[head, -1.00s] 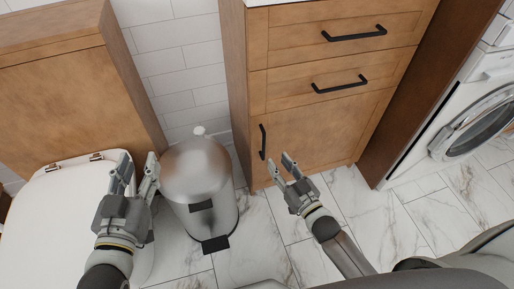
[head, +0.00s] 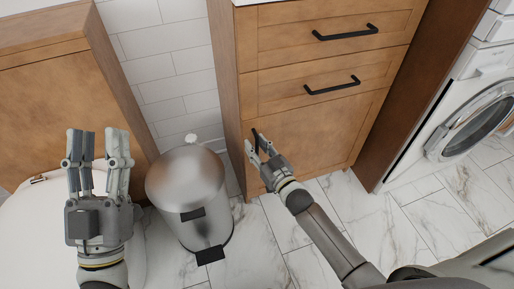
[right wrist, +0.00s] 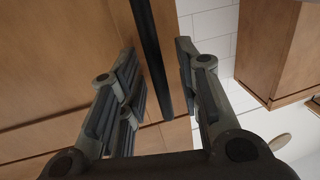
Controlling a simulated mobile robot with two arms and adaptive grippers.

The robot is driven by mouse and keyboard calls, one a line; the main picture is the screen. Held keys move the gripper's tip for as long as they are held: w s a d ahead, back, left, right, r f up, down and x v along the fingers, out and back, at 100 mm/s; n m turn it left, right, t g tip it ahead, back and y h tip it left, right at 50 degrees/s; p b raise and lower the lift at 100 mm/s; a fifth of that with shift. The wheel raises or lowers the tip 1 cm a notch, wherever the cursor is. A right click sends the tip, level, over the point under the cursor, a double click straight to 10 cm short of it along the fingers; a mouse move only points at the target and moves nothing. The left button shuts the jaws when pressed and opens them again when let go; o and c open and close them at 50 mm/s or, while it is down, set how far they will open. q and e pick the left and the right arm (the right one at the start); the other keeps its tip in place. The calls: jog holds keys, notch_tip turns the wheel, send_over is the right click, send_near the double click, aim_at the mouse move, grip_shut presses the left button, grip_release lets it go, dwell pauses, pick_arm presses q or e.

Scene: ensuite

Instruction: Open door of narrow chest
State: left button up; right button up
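The narrow chest (head: 247,60) is a brown wooden cabinet with two drawers above a lower door (head: 325,130). The door is shut and has a black vertical handle (head: 255,135) near its left edge. My right gripper (head: 257,148) is at this handle. In the right wrist view the handle (right wrist: 150,45) runs between the open fingers of the right gripper (right wrist: 157,58), with gaps on both sides. My left gripper (head: 98,148) is open and empty, above the toilet at the left.
A metal pedal bin (head: 188,190) stands close to the chest's left side. A white toilet (head: 30,230) is at the left. A white washing machine (head: 470,120) stands at the right beyond a dark wood panel (head: 410,100). Marble floor in front of the door is clear.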

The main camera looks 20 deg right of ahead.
grip_shut()
dwell(0.5)
